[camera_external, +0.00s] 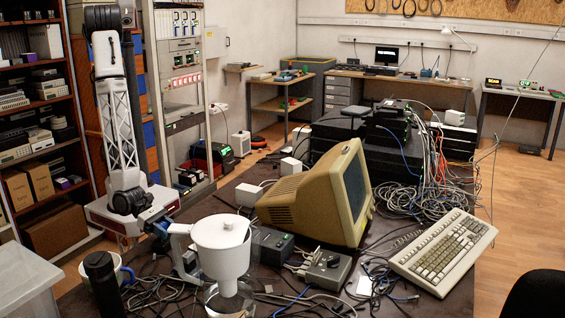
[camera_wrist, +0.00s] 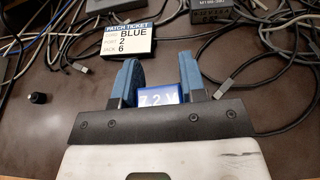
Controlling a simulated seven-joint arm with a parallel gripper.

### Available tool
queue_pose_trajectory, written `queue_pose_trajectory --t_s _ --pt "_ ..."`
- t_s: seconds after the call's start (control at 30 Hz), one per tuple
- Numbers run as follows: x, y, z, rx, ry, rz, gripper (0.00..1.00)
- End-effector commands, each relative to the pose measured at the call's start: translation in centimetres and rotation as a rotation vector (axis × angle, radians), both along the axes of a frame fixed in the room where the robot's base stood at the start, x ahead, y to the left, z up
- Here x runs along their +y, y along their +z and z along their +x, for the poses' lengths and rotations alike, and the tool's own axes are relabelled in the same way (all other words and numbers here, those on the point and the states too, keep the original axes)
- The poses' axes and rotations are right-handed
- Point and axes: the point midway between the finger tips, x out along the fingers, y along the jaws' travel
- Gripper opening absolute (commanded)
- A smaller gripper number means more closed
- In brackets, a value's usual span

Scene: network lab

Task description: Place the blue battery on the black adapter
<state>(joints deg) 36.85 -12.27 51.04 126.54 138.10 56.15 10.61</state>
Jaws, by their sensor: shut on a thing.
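In the wrist view, the blue battery (camera_wrist: 160,97) with pale lettering sits between the two blue fingers of my gripper (camera_wrist: 161,84). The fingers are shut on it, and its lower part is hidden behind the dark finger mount. In the external view my arm reaches down at the left of the table, and I cannot make out the battery there. I cannot tell for certain which thing is the black adapter. A dark box (camera_external: 270,246) stands behind the white funnel-shaped vessel, and a dark box (camera_wrist: 210,11) is cut off by the wrist view's top edge.
A patch ticket (camera_wrist: 125,42) lies beyond my fingers among loose cables. A white funnel-shaped vessel (camera_external: 221,262), a grey knobbed box (camera_external: 325,269), a beige monitor (camera_external: 305,205) and a keyboard (camera_external: 443,252) crowd the table. Bare tabletop (camera_wrist: 65,125) shows left of my gripper.

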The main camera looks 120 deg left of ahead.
Motion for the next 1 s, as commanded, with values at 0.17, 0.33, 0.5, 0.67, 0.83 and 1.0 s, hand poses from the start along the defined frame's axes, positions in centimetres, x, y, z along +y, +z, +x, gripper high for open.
queue_pose_trajectory --t_s 0.17,0.33,0.5,0.67,0.83,1.0 --pt "0.0 0.01 0.0 0.0 0.0 0.0 0.13" --pt "0.01 -0.17 -0.01 0.0 0.0 0.0 0.13" --pt "0.01 -0.31 -0.01 0.0 0.0 0.0 0.52" --pt "0.01 -0.31 -0.02 0.0 0.0 0.0 0.64" --pt "0.01 -0.3 -0.01 0.0 0.0 0.0 0.64" --pt "-0.01 0.08 -0.12 0.0 -0.001 0.001 0.64"
